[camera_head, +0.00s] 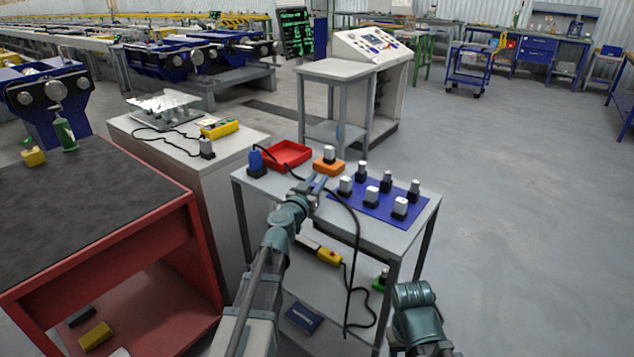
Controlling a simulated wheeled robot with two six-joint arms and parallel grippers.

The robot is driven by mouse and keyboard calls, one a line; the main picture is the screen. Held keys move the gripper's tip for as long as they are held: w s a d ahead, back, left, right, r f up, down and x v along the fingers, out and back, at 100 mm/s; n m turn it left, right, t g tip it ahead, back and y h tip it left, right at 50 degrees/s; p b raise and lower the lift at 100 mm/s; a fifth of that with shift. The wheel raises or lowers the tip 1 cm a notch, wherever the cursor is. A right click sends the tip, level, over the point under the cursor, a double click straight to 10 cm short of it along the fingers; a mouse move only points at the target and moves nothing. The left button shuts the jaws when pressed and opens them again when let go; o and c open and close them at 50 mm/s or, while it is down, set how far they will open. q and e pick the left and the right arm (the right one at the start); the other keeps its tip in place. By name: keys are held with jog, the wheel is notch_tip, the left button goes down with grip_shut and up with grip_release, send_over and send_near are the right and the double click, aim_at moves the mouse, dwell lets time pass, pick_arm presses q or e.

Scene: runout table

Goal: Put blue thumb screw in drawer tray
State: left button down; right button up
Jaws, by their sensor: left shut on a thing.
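My left gripper (318,186) is above the light grey table, at the near left of the blue mat. It is shut on a small blue piece, which looks like the blue thumb screw; its shape is mostly hidden by the fingers. A shallow red tray (288,153), likely the drawer tray, lies at the table's back left, beyond and left of my left gripper. Part of my right arm shows at the bottom right, but its gripper is out of view.
An orange block (328,167) with a grey knob stands just beyond my left gripper. Several grey-topped pieces stand on the blue mat (352,208). A blue upright object (256,162) stands at the left corner. A black cable (356,245) crosses the table and hangs over its front edge.

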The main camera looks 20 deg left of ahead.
pick_arm(q)
jog(key=c, duration=0.6)
grip_release()
jog(key=shift+c, duration=0.2)
jog(key=shift+r, duration=0.1)
